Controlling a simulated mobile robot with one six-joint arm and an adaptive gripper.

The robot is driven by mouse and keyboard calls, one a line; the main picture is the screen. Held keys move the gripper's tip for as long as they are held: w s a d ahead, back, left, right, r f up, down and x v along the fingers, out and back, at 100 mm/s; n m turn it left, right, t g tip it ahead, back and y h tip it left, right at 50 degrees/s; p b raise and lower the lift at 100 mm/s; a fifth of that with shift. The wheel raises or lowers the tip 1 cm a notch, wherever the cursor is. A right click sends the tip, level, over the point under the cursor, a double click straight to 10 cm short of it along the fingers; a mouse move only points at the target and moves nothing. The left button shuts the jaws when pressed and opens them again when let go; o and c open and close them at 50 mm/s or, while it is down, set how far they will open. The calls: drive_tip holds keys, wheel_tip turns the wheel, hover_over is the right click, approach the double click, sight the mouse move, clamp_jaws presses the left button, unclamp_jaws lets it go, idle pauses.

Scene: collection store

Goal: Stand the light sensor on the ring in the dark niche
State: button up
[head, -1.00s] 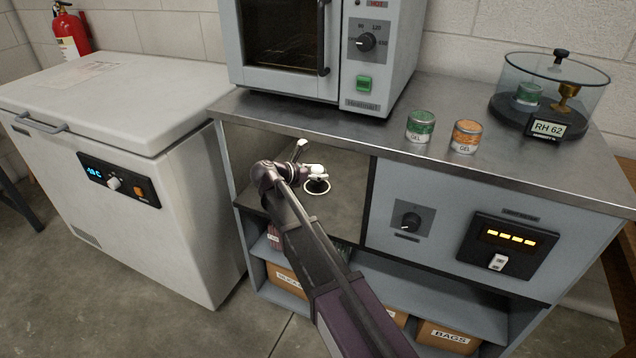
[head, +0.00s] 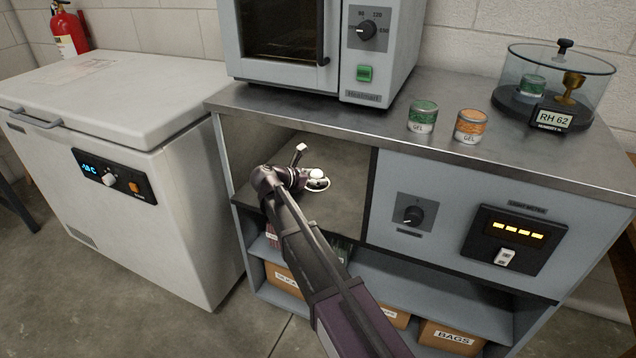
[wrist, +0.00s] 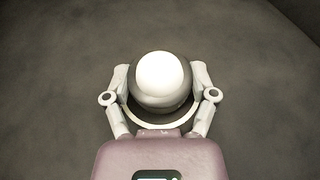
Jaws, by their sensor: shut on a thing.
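The light sensor (wrist: 163,80) is a white dome on a dark round base, and it shows in the head view too (head: 316,174). My gripper (wrist: 160,88) is shut on its base, with one finger on each side. The white ring (wrist: 150,124) on the niche floor shows around and below the base in the wrist view, and at the sensor's foot in the head view (head: 322,187). The sensor looks upright over the ring; I cannot tell whether its base touches the floor. The dark niche (head: 345,205) is the open compartment under the worktop.
The niche floor around the ring is clear.

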drive_tip(key=shift+f, duration=0.25)
drive_tip(key=o, duration=1.1)
drive_tip(key=shift+o, duration=0.2)
drive_tip(key=shift+r, duration=0.15)
drive_tip(key=shift+r, duration=0.15)
drive_tip(key=p+v, duration=0.4)
drive_tip(key=v, duration=0.6)
drive_tip(key=shift+s+a+r, duration=0.15)
drive_tip(key=shift+r, duration=0.05)
drive_tip(key=shift+s+a+r+p, duration=0.2)
drive_tip(key=shift+s+a+p, duration=0.15)
drive_tip(key=shift+s+a, duration=0.15)
